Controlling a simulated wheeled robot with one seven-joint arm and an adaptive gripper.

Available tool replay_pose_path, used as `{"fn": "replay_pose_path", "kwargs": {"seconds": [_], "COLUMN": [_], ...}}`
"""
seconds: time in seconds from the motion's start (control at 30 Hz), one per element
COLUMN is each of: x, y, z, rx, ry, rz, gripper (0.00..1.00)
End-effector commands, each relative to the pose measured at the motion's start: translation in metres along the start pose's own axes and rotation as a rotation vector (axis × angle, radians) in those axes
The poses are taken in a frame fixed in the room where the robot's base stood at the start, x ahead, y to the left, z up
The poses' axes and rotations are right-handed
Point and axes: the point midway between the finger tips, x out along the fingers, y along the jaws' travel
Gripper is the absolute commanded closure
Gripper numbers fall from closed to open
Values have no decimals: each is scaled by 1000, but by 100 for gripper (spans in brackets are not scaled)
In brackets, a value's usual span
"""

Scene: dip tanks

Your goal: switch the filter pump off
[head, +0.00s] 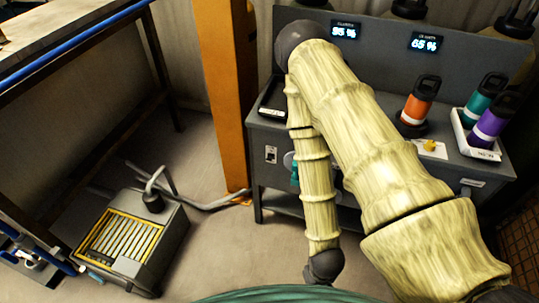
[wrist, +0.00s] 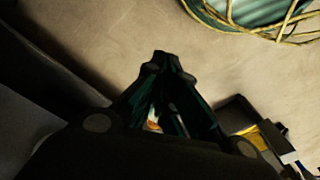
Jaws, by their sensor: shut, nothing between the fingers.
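A grey box with a yellow-framed slatted top (head: 122,242) stands on the floor at the lower left in the head view. A hose rises from its dark fitting, so it looks like the filter pump. A small switch plate (head: 271,154) is on the bench's front; its setting is too small to read, and I cannot tell what it controls. My gripper (wrist: 172,62) is shut and empty in the wrist view, above the floor.
An orange post (head: 222,90) stands left of the grey bench (head: 482,168). Bottles (head: 419,100) and a white tray (head: 462,138) are on the bench. A dark table frame (head: 90,120) is at the left. The hose (head: 205,204) crosses open floor.

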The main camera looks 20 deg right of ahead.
Motion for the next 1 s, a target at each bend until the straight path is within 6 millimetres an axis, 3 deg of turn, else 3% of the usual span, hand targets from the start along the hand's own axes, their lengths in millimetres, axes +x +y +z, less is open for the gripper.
{"fn": "replay_pose_path", "kwargs": {"seconds": [0.17,0.3,0.47,0.6,0.8,1.0], "x": [25,33,21,-2,-48,-87], "y": [-8,-17,-28,-39,-56,-68], "z": [-68,-150,-236,-298,-360,-385], "rx": [34,90,164,234,337,417], "ry": [170,386,638,851,1127,1299], "rz": [44,102,170,229,309,368], "gripper": [100,100,100,100,100,100]}}
